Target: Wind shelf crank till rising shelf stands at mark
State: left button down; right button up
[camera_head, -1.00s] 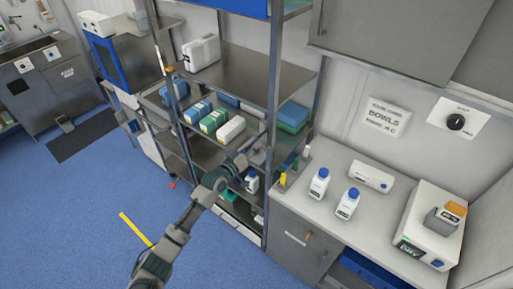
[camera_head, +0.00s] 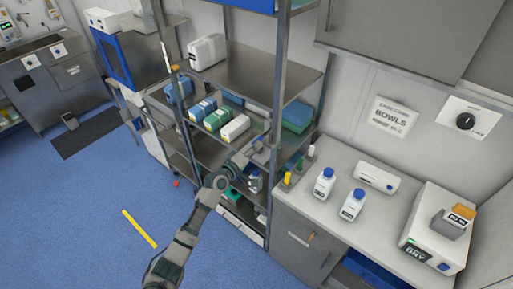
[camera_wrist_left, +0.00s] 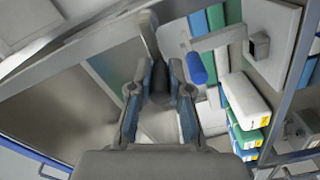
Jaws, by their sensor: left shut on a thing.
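A steel shelf rack (camera_head: 240,72) stands in the middle of the head view. One of its shelves (camera_head: 203,143) carries blue, green and white boxes. My left gripper (camera_head: 257,146) reaches in at the rack's front right post, below that shelf's level. In the left wrist view its fingers (camera_wrist_left: 161,96) are closed around a dark grey piece, probably the crank's grip, mostly hidden between them. A blue knob (camera_wrist_left: 197,68) on a pale bar is just right of the fingers, apart from them. I cannot make out the mark for certain. My right gripper is not in view.
A counter (camera_head: 335,218) at right holds two blue-capped white bottles (camera_head: 325,182) and a dry-block device (camera_head: 435,232). Lower shelves also hold items. The blue floor at left is open, with a yellow strip (camera_head: 139,228) on it.

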pick_arm(q)
jog(key=shift+f, duration=0.25)
jog(key=c, duration=1.2)
grip_release()
jog(key=shift+a, duration=0.1)
jog(key=shift+o, duration=0.5)
jog(key=shift+a+r, duration=0.1)
jog(key=shift+r, duration=0.05)
jog(key=v, duration=1.2)
